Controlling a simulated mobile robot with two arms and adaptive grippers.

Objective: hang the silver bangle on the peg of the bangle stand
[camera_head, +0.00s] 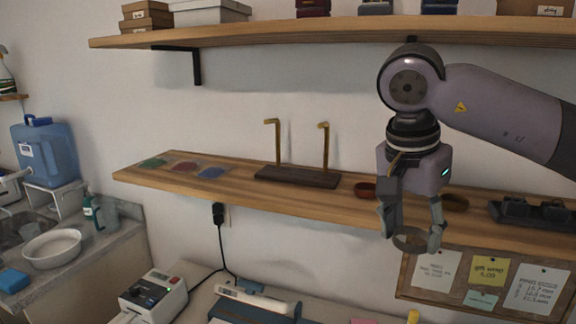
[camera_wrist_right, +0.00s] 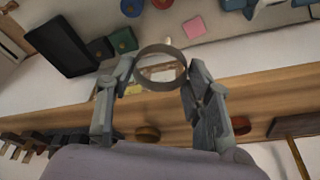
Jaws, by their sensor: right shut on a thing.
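My right gripper (camera_head: 412,234) is shut on the silver bangle (camera_head: 409,249), a thin grey ring hanging at its fingertips in front of the lower shelf. In the right wrist view the bangle (camera_wrist_right: 160,86) sits between the two fingers, its opening facing the camera. The bangle stand (camera_head: 297,177) is on the shelf to the left of the gripper. It has a dark wooden base and two upright brass posts, each bent over at the top into a short peg. Both pegs look empty. Part of the stand shows at the wrist view's right edge (camera_wrist_right: 297,124). My left gripper is not in view.
The lower shelf (camera_head: 228,187) also holds colored patches, a red bangle (camera_head: 365,190), a brass-colored one (camera_head: 455,203) and a black rack (camera_head: 531,212). An upper shelf (camera_head: 300,32) with boxes runs above. A note board (camera_head: 455,270) hangs below.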

